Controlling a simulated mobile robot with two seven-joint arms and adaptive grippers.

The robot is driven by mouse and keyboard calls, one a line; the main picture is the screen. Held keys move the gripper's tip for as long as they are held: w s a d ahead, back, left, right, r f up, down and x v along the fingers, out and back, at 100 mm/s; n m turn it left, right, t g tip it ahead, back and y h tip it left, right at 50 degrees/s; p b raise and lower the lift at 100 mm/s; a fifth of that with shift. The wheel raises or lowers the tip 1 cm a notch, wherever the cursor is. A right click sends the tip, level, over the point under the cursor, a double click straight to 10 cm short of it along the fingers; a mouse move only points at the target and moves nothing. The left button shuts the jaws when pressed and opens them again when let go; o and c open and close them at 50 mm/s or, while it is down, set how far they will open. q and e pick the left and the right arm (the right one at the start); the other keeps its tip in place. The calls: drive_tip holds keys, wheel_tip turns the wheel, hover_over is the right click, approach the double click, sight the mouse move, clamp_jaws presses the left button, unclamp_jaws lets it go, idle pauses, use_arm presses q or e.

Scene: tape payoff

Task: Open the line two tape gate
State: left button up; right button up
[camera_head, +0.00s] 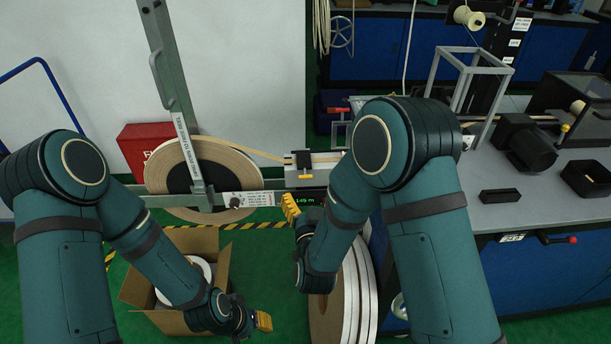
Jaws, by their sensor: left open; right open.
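A large tan tape reel (216,167) with a dark hub stands at the payoff by the white wall. A grey upright bar (186,146) with a white label crosses in front of it; the label is too small to read surely. Tan tape (243,149) runs from the reel to a small guide unit with a black block (301,160). I cannot tell which part is the line two gate. My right gripper (290,207), yellow-tipped, is open below the guide unit, apart from it. My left gripper (263,321) is open, low at the bottom centre, right of the carton.
An open carton (140,290) with a white roll stands on the green floor. Large tape rolls (345,300) stand behind my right arm. A grey bench (540,210) with black boxes and a frame is at right. A red box (143,142) is behind the reel.

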sight(305, 173)
drive_tip(key=w, duration=0.9)
drive_tip(key=shift+w+b, duration=0.25)
drive_tip(key=shift+b, duration=0.05)
drive_tip(key=shift+f, duration=0.1)
clamp_jaws()
